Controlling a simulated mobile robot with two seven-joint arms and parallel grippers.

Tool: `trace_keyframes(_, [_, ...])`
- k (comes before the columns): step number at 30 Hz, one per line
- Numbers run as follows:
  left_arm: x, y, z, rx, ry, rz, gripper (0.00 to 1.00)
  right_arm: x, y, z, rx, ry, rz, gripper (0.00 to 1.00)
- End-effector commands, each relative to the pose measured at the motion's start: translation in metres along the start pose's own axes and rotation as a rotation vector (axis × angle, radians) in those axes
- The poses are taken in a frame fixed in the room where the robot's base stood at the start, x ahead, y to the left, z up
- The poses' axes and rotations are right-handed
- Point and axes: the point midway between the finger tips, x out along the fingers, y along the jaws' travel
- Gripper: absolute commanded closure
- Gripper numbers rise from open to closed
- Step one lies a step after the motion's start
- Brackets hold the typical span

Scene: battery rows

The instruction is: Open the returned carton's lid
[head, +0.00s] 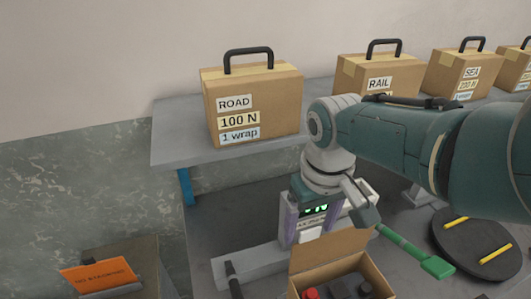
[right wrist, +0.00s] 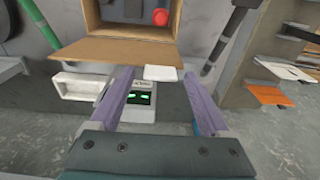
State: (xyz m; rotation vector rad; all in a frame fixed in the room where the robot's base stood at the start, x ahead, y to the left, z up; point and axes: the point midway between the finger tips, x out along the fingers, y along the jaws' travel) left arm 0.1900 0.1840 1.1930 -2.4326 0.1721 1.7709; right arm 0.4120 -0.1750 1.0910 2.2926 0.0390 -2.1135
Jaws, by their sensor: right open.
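A small cardboard carton (head: 382,272) stands on the bench at the bottom of the head view. Its lid flap (head: 328,246) stands raised at its far side; red and dark items show inside. In the right wrist view the carton (right wrist: 92,18) is at the top, its flap (right wrist: 115,52) tilted out towards my right gripper (right wrist: 157,80). That gripper's two purple fingers are spread with nothing held between them. In the head view my right gripper (head: 308,228) is just beyond the flap; contact with it cannot be told. My left gripper is not in view.
Cartons with black handles marked ROAD (head: 253,105), RAIL (head: 375,70) and SEA (head: 460,72) stand on the back shelf. A device with a green display (right wrist: 140,99) is below the fingers. A green tool (head: 415,250) and a dark disc (head: 480,245) lie right of the carton.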

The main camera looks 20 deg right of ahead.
Motion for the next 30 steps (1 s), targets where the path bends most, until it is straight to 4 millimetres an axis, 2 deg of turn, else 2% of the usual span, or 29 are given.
trace_keyframes(8, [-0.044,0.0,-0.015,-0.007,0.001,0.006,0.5,-0.055,0.0,-0.001,0.0,0.003,0.0,0.2])
trace_keyframes(13, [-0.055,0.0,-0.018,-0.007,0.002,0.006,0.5,-0.08,0.0,-0.001,0.0,0.003,0.001,0.2])
trace_keyframes(19, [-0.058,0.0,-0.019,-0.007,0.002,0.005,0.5,-0.095,0.0,0.0,0.0,0.001,0.001,0.2])
trace_keyframes(28, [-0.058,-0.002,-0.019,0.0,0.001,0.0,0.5,-0.096,0.0,0.0,0.0,0.0,0.001,0.2])
trace_keyframes(30, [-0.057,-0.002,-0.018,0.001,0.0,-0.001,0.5,-0.096,0.001,0.0,0.0,0.001,0.001,0.26])
